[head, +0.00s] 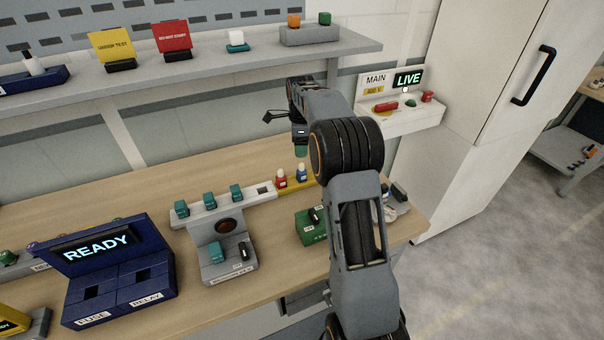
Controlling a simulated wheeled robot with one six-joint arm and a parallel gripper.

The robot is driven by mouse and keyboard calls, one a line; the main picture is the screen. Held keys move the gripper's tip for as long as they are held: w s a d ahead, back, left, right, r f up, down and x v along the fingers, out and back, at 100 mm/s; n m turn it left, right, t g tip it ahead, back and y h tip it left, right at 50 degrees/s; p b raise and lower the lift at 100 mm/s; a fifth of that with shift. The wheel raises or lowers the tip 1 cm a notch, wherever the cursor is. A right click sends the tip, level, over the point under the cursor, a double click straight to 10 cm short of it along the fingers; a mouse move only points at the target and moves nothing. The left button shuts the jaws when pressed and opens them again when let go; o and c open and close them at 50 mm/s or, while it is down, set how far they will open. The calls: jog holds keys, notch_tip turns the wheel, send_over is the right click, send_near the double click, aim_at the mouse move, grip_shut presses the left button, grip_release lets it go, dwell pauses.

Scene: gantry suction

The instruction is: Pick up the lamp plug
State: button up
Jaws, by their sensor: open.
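My gripper (300,142) hangs over the back right of the bench, pointing down. A small green piece shows at its tip; I cannot make out separate fingers. Below it, a yellow holder (303,187) carries two small white plugs, one with a red top (282,178) and one with a blue top (301,172). The gripper is above them and apart from them. No label tells which object is the lamp plug. My arm hides part of the bench to the right of the holder.
A grey stand (228,250) with teal blocks and a blue READY console (118,268) stand left. A green box (309,231) sits beside my arm. A shelf (200,62) overhangs the back. A LIVE panel (402,118) and white cabinet (480,90) stand right.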

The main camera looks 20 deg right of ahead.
aim_at(302, 169)
notch_tip(302, 169, down, 6)
jog(key=shift+f+p, duration=0.2)
jog(key=shift+p, duration=0.1)
jog(key=shift+s+d+f+p, duration=0.1)
jog(key=shift+f+p, duration=0.7)
jog(key=shift+f, duration=1.85)
jog(key=c, duration=1)
